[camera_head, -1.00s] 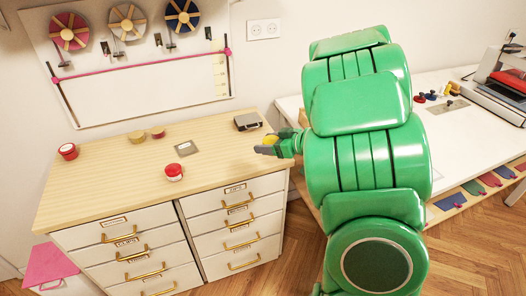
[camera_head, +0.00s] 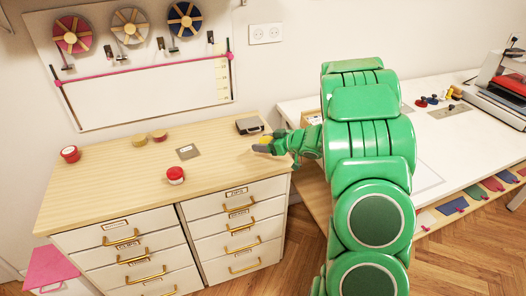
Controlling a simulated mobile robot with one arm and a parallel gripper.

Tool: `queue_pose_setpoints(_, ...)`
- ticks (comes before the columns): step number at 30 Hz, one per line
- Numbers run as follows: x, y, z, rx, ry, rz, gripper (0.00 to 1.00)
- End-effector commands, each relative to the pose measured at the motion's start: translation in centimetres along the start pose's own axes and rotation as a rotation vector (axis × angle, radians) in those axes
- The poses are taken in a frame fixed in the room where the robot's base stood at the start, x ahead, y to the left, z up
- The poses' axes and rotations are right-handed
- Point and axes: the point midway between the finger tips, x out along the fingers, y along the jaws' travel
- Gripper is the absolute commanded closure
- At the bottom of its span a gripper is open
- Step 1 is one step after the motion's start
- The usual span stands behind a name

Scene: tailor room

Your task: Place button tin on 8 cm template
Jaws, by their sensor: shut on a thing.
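My gripper (camera_head: 264,145) is at the right end of the wooden dresser top, shut on a small yellow thing (camera_head: 266,139), partly hidden by the fingers; it may be the button tin, but its shape is unclear. A flat grey plate (camera_head: 188,152) with a paler mark lies on the dresser top, left of my gripper. It may be the template; its size mark is unreadable.
A dark grey box (camera_head: 249,125) stands on the dresser (camera_head: 110,180) just behind my gripper. A ribbon-reel board (camera_head: 150,95) is on the wall behind. My green arm covers part of the white table (camera_head: 420,150) at right. The dresser's front left is clear.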

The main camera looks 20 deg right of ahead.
Motion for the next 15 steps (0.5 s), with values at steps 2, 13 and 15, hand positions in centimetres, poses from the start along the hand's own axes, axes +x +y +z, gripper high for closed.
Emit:
queue_pose_setpoints(2,0.7,0.4,0.5,0.0,0.0,-0.001,0.7)
queue_pose_setpoints(13,2.1,1.5,1.5,-0.002,0.002,-0.001,0.7)
queue_pose_setpoints(15,2.2,1.6,1.6,-0.002,0.002,-0.001,0.7)
